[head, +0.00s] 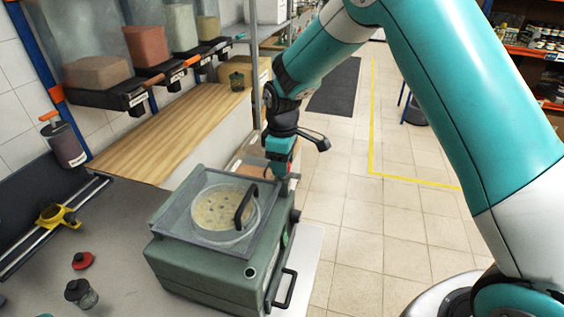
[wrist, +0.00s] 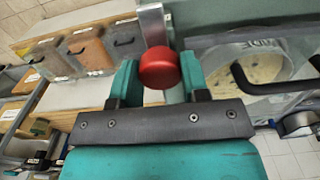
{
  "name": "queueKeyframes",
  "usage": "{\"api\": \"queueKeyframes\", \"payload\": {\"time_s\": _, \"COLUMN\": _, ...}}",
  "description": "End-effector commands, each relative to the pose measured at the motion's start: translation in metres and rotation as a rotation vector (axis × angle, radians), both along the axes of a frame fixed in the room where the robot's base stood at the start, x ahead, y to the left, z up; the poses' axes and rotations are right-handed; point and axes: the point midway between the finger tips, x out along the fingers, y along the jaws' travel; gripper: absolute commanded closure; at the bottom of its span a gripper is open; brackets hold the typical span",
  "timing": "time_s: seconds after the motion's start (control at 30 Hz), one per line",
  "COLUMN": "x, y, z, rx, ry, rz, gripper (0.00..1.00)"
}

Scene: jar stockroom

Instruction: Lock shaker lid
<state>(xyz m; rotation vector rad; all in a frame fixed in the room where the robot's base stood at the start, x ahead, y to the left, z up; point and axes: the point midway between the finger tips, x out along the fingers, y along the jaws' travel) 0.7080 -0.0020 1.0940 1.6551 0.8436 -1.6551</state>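The shaker (head: 205,265) is a green-grey box on the bench in the head view. Its clear lid (head: 178,222) with a black handle (head: 244,205) lies flat over a round container (head: 225,212) of pale speckled contents. My gripper (head: 280,172) is at the shaker's far right corner. In the wrist view, a red knob (wrist: 159,68) on a metal lever (wrist: 152,25) sits between the teal fingers of my gripper (wrist: 160,80), which appear to touch it on both sides. The lid handle (wrist: 270,82) shows at right there. The knob is hidden by my gripper in the head view.
Several ingredient bins (head: 146,46) stand on a shelf above a wooden counter (head: 170,140) at left. A red cap (head: 82,260), a small jar (head: 82,294) and a yellow fixture (head: 57,216) are on the bench left of the shaker. The tiled floor at right is open.

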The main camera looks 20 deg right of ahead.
Motion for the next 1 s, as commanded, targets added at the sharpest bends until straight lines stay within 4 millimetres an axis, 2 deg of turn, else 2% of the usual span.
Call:
{"api": "queueKeyframes", "payload": {"time_s": 0.27, "x": 0.0002, "y": 0.0001, "z": 0.0002, "rx": 0.0, "ry": 0.0, "rz": -0.038, "gripper": 0.82}}
{"api": "queueKeyframes", "payload": {"time_s": 0.47, "x": 0.0004, "y": 0.0002, "z": -0.0001, "rx": 0.0, "ry": 0.0, "rz": -0.145, "gripper": 0.82}}
{"api": "queueKeyframes", "payload": {"time_s": 1.0, "x": 0.0012, "y": 0.0001, "z": 0.0004, "rx": 0.001, "ry": -0.003, "rz": -0.641, "gripper": 0.82}}
